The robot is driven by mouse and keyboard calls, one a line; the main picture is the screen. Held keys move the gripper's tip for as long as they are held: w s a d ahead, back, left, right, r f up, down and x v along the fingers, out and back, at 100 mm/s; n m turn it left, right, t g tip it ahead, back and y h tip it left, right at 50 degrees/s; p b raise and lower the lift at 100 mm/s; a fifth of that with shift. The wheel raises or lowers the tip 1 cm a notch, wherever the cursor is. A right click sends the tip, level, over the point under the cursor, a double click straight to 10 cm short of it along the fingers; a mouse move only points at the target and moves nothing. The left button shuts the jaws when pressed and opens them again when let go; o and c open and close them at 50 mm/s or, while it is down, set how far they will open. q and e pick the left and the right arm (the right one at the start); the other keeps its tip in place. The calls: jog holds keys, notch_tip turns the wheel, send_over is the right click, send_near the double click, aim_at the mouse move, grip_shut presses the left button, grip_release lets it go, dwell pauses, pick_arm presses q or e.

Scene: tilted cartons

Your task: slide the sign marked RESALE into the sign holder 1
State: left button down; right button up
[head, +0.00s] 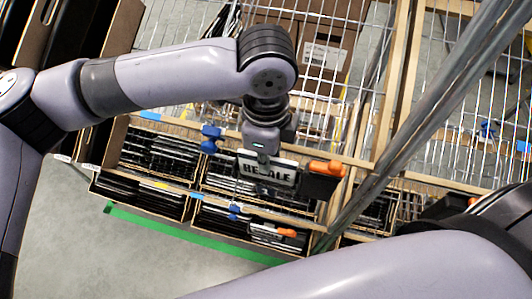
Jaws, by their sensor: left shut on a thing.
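The white sign marked RESALE (268,174) hangs in front of the cartons near the middle of the head view, slightly tilted. My left gripper (263,154) comes down from above and is shut on the sign's top edge, covering part of its lettering. An orange piece with a dark panel (326,168) is just right of the sign. A blue clip-like piece (211,138) is to its left. I cannot read any holder number, so I cannot tell which piece is sign holder 1. My right gripper is out of view; only its arm shows at lower right.
Tilted cartons (150,199) full of dark flat items stand in rows below and beside the sign. A wire mesh rack (345,75) is behind. A grey metal post (400,125) crosses diagonally at the right. Green tape (190,233) edges clear floor at lower left.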

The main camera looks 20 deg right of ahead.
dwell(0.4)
pick_arm(q)
jog(key=shift+f, duration=0.4)
dwell(0.4)
dwell(0.4)
jog(key=c, duration=1.7)
grip_release()
jog(key=shift+o, duration=0.2)
notch_tip(320, 180, up, 12)
